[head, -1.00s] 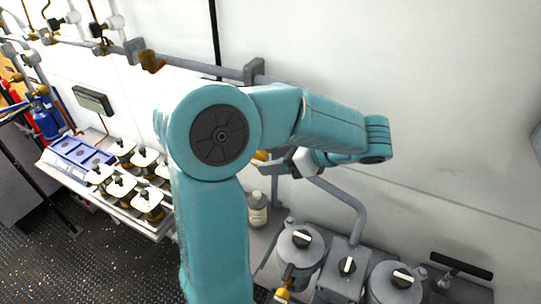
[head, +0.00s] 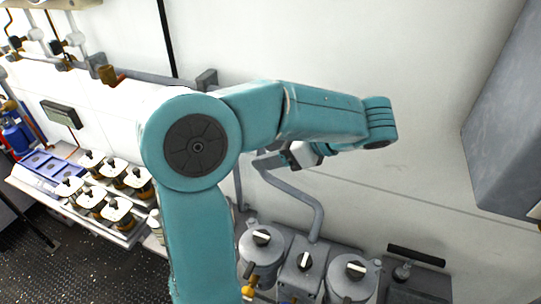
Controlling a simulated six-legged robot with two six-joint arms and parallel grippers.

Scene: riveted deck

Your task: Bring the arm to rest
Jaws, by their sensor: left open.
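My left arm (head: 205,215), teal with a dark round joint cap, rises from the bottom of the head view and bends to the right at the top. Its forearm reaches across the white wall and folds back at the wrist. My left gripper (head: 264,161) is below the forearm, pointing left, open, with nothing seen in it. It is partly hidden behind the arm. It appears above the grey pipe and canisters, in front of the wall. My right gripper is not in view.
Grey canisters (head: 348,279) with black-and-white knobs and a bent pipe (head: 292,200) stand below the forearm. A tray (head: 122,240) holds several white-topped items at left, beside a blue-grey rack (head: 50,165). A large grey box (head: 510,120) is at right.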

